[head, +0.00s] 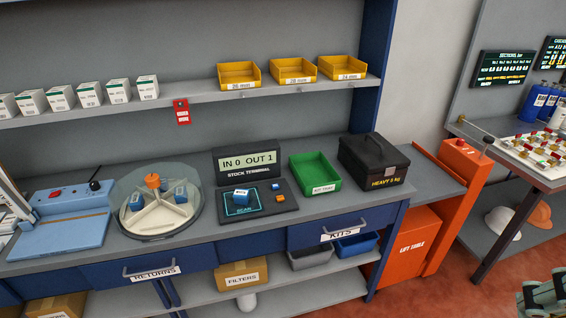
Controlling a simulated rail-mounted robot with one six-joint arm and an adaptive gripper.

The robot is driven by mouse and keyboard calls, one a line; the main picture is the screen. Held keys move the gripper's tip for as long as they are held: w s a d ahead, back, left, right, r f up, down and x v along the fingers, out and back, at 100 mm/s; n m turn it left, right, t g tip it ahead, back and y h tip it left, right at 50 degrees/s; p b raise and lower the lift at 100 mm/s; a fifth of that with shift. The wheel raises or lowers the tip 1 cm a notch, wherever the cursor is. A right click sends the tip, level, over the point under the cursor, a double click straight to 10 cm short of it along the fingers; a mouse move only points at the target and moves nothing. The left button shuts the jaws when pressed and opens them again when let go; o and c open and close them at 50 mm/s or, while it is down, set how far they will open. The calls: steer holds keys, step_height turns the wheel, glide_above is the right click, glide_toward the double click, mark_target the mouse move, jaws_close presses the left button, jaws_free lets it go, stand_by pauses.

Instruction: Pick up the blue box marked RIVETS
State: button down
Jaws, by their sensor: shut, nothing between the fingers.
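Small blue boxes with white labels are in view, their print too small to read, so I cannot tell which is marked RIVETS. One blue box (241,197) sits on the dark scan pad in front of the stock terminal (248,163), whose screen reads "IN 0 OUT 1". Other blue boxes (137,201) (180,194) stand in separate sections of the round, clear-walled carousel (156,226) to its left. An orange knob tops the carousel. My gripper cannot be made out; only a pale green-grey machine part shows at the lower right corner.
A pale blue machine (62,225) stands left of the carousel. A green tray (314,173) and a black case (374,162) marked "HEAVY 5 kg" stand right of the terminal. A shelf above holds white cartons (90,94) and yellow bins (292,72). An orange lift table (405,245) is at right.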

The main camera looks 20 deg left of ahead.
steer(key=c, duration=2.1)
jaws_free()
